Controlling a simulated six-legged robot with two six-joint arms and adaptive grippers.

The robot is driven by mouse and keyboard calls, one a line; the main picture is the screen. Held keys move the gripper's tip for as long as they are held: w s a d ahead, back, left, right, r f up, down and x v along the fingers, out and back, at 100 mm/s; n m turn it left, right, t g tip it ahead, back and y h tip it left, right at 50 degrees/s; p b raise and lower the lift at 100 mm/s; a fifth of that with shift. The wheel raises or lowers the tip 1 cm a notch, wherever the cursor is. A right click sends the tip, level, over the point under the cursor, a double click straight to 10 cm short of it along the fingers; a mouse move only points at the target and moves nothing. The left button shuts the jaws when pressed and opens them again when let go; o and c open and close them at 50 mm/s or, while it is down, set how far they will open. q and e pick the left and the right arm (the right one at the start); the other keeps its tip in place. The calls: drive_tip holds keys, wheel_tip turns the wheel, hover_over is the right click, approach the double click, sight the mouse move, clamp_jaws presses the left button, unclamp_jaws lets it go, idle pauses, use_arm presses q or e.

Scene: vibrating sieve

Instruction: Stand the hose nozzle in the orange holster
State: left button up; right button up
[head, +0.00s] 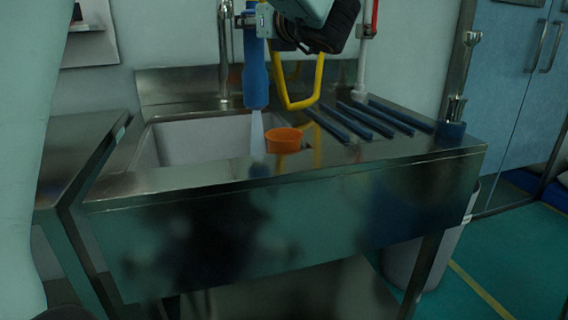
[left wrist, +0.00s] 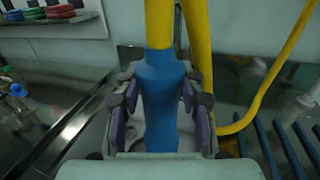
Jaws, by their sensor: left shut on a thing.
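The blue hose nozzle (head: 256,82) hangs upright over the front right of the sink, with a pale strip below it that may be its tip. My left gripper (head: 250,20) is shut on the nozzle's upper part. In the left wrist view, the nozzle (left wrist: 160,95) sits between the fingers (left wrist: 160,105), and the yellow hose (left wrist: 160,22) joins its top. The orange holster (head: 284,142) is a short open cup at the worktop, just right of and below the nozzle in the head view. The nozzle looks apart from it. My right gripper is not in view.
The sink basin (head: 200,142) lies left of the holster. Blue bars (head: 375,119) lie on the drainboard to the right. A blue holder with metal tools (head: 451,129) stands at the right end. A tap (head: 225,60) stands behind the basin.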

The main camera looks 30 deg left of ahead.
use_arm(q)
drive_tip(key=shift+r, duration=0.1)
drive_tip(key=w+d, duration=0.2)
drive_tip(key=d, duration=0.3)
drive_tip(key=shift+d, duration=0.4)
wheel_tip(320, 180, down, 9)
drive_tip(key=b, duration=0.4)
idle(0.4)
drive_tip(key=shift+f, duration=2.9)
idle(1.9)
